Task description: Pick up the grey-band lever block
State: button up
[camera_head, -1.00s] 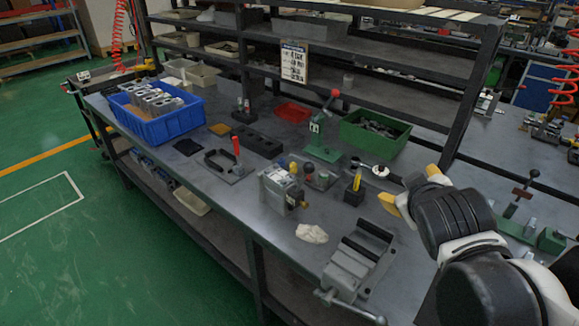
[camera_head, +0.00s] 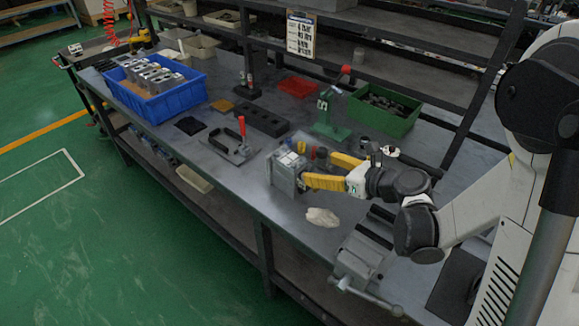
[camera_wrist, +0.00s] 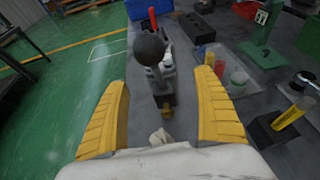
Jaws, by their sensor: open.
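A grey valve block (camera_head: 284,172) stands upright on the bench in the head view, at the tips of my gripper (camera_head: 320,168). In the wrist view a lever with a dark ball knob (camera_wrist: 149,47) rises from a block (camera_wrist: 165,98) with a brass fitting. This block lies between the two yellow fingers of my gripper (camera_wrist: 160,85), which are spread with a gap on both sides. The knob and lever hide part of the block. I cannot make out a grey band on it. In the head view the near finger covers the block's right side.
A red-handled clamp (camera_head: 240,135) and black block (camera_head: 260,122) lie behind left. A green press (camera_head: 328,118), green bin (camera_head: 384,108) and blue crate (camera_head: 160,98) stand farther back. A white cloth (camera_head: 322,217) and a vise (camera_head: 360,262) are in front. A yellow-handled piece (camera_wrist: 285,122) stands right.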

aim_at(298, 164)
jog(key=shift+w+a+f, duration=0.15)
jog(key=shift+a+f, duration=0.1)
jog(key=shift+f, duration=0.2)
jog(key=b+x, duration=0.4)
jog(key=x, duration=0.6)
jog(key=shift+f, duration=0.15)
jog(key=c, duration=1.5)
